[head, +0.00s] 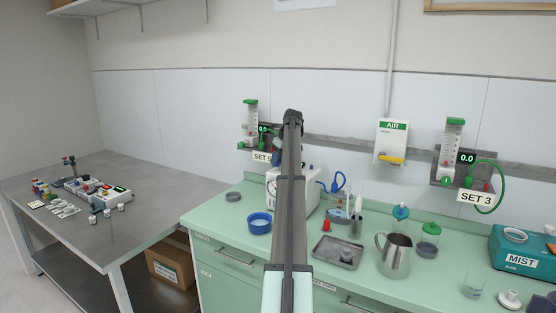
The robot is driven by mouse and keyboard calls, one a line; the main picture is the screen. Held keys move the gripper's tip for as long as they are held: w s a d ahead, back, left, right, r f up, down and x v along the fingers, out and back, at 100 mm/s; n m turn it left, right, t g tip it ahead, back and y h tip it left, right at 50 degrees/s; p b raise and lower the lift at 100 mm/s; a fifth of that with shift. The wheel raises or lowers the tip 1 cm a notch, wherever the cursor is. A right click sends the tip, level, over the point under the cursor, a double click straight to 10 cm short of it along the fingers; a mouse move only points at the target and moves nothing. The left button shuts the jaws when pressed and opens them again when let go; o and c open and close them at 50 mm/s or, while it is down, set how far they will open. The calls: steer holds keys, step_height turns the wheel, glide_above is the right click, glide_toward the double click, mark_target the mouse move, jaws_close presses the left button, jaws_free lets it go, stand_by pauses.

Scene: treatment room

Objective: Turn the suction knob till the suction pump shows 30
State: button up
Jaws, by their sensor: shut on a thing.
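A white box-shaped unit (305,206) stands on the green counter behind my arm. It looks like the suction pump. A round dial shows at its left edge, but I cannot read a value on it. My arm rises through the middle of the view and covers much of its front. The suction knob is not visible. My gripper and its fingertips are hidden behind my own arm, so I cannot see what they touch.
A blue bowl (259,224), metal tray (324,252), steel jug (394,257) and green-lidded jar (429,240) stand on the counter (225,213). Flowmeters marked SET 5 (250,120) and SET 3 (453,145) hang on the wall rail. A teal MIST unit (520,259) is at right.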

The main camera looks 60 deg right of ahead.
steer(key=o, duration=1)
steer(key=v, duration=1.4)
steer(key=shift+w+f, duration=0.1)
steer(key=shift+w, duration=0.05)
stand_by(2.3)
